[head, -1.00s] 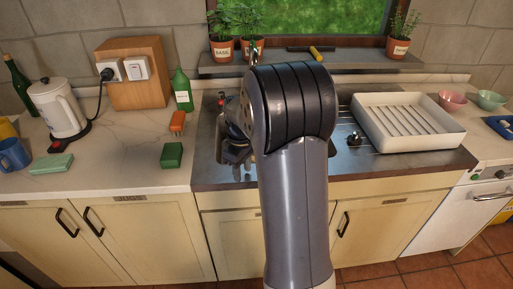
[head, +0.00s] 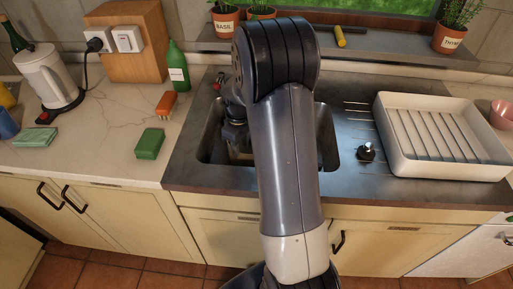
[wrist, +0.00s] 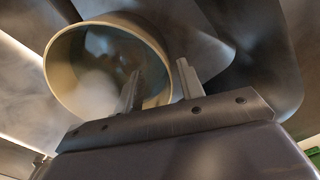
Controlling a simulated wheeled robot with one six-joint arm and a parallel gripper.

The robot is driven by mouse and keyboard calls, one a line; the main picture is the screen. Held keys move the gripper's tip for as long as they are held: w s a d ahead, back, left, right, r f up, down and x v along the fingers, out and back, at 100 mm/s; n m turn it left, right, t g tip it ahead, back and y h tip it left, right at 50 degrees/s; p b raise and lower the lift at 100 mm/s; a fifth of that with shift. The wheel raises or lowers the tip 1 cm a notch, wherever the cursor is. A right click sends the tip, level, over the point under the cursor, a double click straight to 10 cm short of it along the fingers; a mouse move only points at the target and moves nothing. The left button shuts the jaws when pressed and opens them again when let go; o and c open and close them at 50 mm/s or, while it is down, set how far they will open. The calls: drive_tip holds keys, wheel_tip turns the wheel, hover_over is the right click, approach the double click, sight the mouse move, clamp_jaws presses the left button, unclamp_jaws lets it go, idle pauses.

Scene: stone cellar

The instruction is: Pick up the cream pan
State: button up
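The cream pan (wrist: 57,88) shows in the wrist view as a round, open vessel with a pale rim and grey inside, in the upper left, apparently in the sink. My gripper (wrist: 160,66) is open, its two fingers apart. In the picture, the left finger overlaps the pan's opening and the right finger lies just outside its right rim. I cannot tell whether either finger touches it. In the head view my arm covers the middle of the sink (head: 328,150), and I cannot make out the pan or the fingertips there.
A white drying rack (head: 395,150) stands right of the sink, with a dark sink plug (head: 366,152) beside it. Potted herbs (head: 450,38) line the sill.

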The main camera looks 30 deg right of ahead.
sight(241, 151)
drive_tip(key=f, duration=0.5)
drive_tip(key=shift+s+a+p, duration=0.1)
drive_tip(key=shift+s+p, duration=0.15)
drive_tip(key=shift+p, duration=0.05)
drive_tip(key=shift+c, duration=0.4)
clamp_jaws()
drive_tip(key=shift+w+r, duration=0.15)
drive_tip(key=shift+r, duration=0.05)
